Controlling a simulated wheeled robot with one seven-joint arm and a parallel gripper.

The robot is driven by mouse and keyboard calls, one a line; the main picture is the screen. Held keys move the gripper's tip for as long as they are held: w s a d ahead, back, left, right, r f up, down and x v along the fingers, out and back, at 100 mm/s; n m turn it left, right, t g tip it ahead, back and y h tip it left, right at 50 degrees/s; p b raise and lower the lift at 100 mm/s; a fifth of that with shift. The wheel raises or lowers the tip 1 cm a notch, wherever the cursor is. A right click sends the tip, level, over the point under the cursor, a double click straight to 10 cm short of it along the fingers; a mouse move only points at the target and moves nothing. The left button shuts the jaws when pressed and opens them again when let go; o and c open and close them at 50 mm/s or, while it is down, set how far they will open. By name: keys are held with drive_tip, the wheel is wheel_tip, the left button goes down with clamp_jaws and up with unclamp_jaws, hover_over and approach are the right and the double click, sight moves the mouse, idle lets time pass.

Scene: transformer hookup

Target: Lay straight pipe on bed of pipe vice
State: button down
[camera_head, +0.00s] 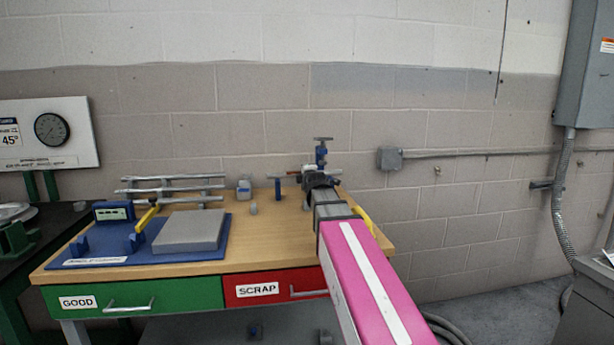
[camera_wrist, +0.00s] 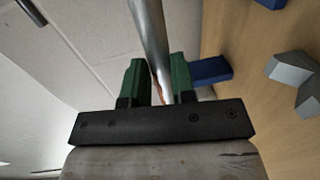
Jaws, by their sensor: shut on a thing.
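My gripper (camera_wrist: 160,85) shows in the wrist view with two green fingers, one on each side of a straight grey metal pipe (camera_wrist: 150,35). It is shut on the pipe, which runs from between the fingers out of the top of the picture. In the head view my gripper is largely hidden behind my own arm, at the back right of the bench. The pipe vice (camera_head: 321,152), blue with a T-handle on top, stands just behind it. I cannot tell whether the pipe touches the vice bed.
A blue post (camera_head: 277,189) stands left of the vice. A rack (camera_head: 172,178) holds several pipes at the back left. A grey block (camera_wrist: 293,70) shows in the wrist view. Front right bench is hidden by my arm.

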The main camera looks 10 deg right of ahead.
drive_tip(key=shift+w+f, duration=0.25)
drive_tip(key=shift+w, duration=0.2)
drive_tip(key=shift+w+f, duration=0.2)
drive_tip(key=shift+w, duration=0.25)
drive_tip(key=shift+w+f, duration=0.4)
drive_tip(key=shift+w, duration=0.4)
drive_tip(key=shift+w+f, duration=0.35)
drive_tip(key=shift+w, duration=0.45)
drive_tip(key=shift+w+f, duration=0.4)
drive_tip(key=shift+w, duration=0.4)
drive_tip(key=c, duration=0.9)
unclamp_jaws()
drive_tip(key=shift+o, duration=0.2)
drive_tip(key=shift+s, duration=0.1)
drive_tip(key=s, duration=0.3)
drive_tip(key=s+r, duration=0.1)
drive_tip(key=s, duration=0.6)
drive_tip(key=shift+s+r, duration=0.2)
drive_tip(key=shift+s, duration=0.05)
